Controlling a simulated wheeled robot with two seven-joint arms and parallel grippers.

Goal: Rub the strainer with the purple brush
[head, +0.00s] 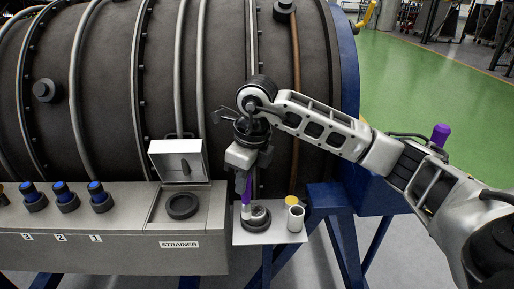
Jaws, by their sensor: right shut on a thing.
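My right gripper (244,164) points down above the small side tray (280,237) and is shut on the purple brush (247,186). The brush hangs upright, its pale tip (246,211) low at the left edge of a round grey metal part in a dark ring, which looks like the strainer (259,213). I cannot tell whether the tip touches it. The bay labelled STRAINER (179,244) has its lid (178,160) open, with a dark round ring (182,206) below. My left gripper is out of view.
A white cup (295,218) and a yellow-topped piece (291,200) stand at the tray's right. Several blue-capped fittings (66,197) line the bench at left. The big dark engine casing (140,85) rises close behind. Blue stand legs (335,225) are right of the tray.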

